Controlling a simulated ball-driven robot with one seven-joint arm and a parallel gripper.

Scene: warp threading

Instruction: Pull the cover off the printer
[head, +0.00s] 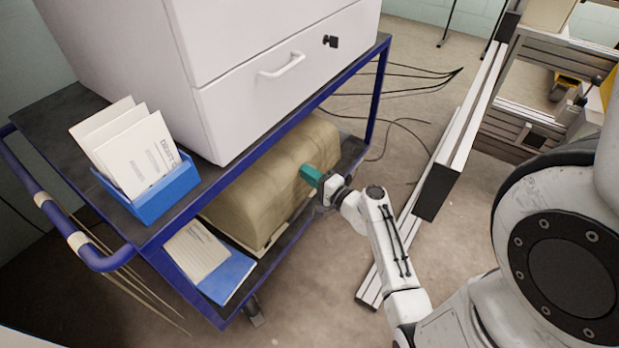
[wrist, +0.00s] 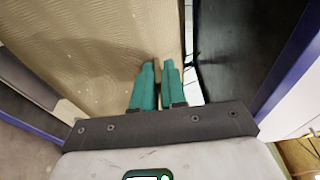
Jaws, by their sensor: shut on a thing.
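A tan fabric cover (head: 265,180) drapes over a boxy shape on the lower shelf of a blue cart. The printer is mostly hidden under it; a pale strip shows along the bottom edge. The cover also fills the left and middle of the wrist view (wrist: 95,45). My gripper (head: 308,172) reaches in from the right to the cover's right part. In the wrist view my gripper's teal fingers (wrist: 158,70) are shut on a pinched fold of the cover.
The blue cart (head: 205,200) has a white drawer cabinet (head: 260,100) on top, above my gripper. A blue holder (head: 165,195) with cards stands at its left end. Cables and a metal frame (head: 455,150) stand right.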

